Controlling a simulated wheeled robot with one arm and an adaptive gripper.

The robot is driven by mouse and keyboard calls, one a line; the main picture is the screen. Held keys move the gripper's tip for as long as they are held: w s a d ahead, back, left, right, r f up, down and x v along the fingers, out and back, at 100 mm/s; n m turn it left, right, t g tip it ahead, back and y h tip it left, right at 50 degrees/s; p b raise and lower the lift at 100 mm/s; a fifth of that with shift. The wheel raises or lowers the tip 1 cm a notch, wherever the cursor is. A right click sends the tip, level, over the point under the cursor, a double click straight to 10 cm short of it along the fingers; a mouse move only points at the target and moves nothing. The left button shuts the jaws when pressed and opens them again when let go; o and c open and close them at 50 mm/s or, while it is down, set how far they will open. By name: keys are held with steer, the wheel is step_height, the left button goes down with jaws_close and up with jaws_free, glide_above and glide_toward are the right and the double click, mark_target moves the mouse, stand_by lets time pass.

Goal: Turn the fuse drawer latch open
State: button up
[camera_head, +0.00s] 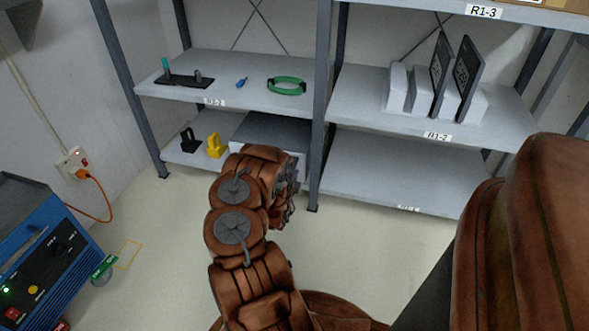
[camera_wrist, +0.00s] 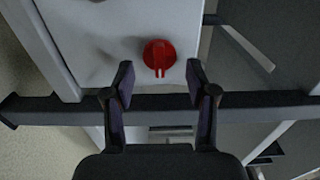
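A red round latch knob (camera_wrist: 158,55) sits on the pale grey face of a box (camera_wrist: 100,35) in the wrist view. Its raised grip points down in the picture, toward my gripper. My gripper (camera_wrist: 160,84) is open, with one finger on each side below the knob. The fingertips look apart from the knob, and nothing is between them. In the head view, a grey box (camera_head: 268,130) stands on the lower left shelf behind my arm. My arm hides part of this box, and the knob does not show there.
A dark shelf beam (camera_wrist: 255,105) crosses the wrist view behind the fingers. A yellow object (camera_head: 216,146) and a black object (camera_head: 189,141) stand left of the box. A blue powered unit (camera_head: 45,255) is at the lower left. The lower right shelf (camera_head: 400,175) is bare.

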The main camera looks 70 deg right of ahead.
steer(key=shift+a, duration=0.15)
steer(key=a, duration=0.7)
steer(key=shift+s, duration=0.4)
stand_by(0.5)
